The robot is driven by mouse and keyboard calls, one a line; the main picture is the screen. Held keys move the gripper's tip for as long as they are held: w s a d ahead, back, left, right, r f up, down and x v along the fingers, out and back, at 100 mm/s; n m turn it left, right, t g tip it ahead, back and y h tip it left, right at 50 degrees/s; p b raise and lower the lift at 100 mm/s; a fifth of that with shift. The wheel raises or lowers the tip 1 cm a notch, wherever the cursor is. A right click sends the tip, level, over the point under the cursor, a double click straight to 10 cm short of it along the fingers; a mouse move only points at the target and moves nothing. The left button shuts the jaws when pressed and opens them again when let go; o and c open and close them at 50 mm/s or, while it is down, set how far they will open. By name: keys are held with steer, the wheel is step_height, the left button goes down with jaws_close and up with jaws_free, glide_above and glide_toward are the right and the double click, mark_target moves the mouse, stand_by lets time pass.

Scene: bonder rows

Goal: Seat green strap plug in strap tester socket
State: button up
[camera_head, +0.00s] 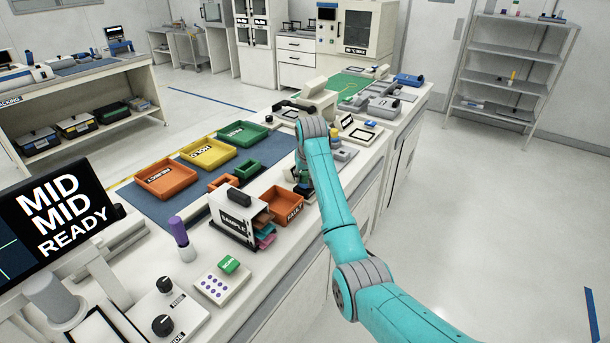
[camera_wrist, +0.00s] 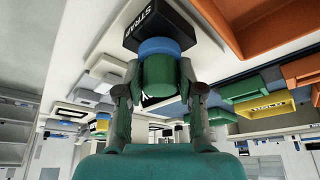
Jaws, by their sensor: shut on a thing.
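In the wrist view, my gripper (camera_wrist: 158,92) is shut on a green cylindrical plug (camera_wrist: 160,75), with one finger on each side of it. A blue ring-like part (camera_wrist: 158,48) lies just beyond the green part, in line with it. Past that is a black block lettered STRAP (camera_wrist: 160,20). I cannot tell whether the blue part belongs to the plug or to the block, or whether they touch. In the head view my teal arm reaches over the bench and mostly hides the gripper and plug. I cannot make out the tester socket there.
An orange FAULT tray (camera_head: 284,203) and a white SAMPLE rack (camera_head: 232,222) stand left of my arm. Orange (camera_head: 165,178), yellow (camera_head: 206,153) and green (camera_head: 242,133) trays lie on a blue mat farther left. Instruments crowd the bench behind. Open floor lies to the right.

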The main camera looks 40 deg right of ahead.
steer(key=shift+f, duration=0.35)
steer(key=o, duration=1.2)
steer(key=shift+o, duration=0.2)
steer(key=v, duration=1.2)
steer(key=shift+s+a, duration=0.1)
steer(key=shift+s, duration=0.05)
stand_by(0.3)
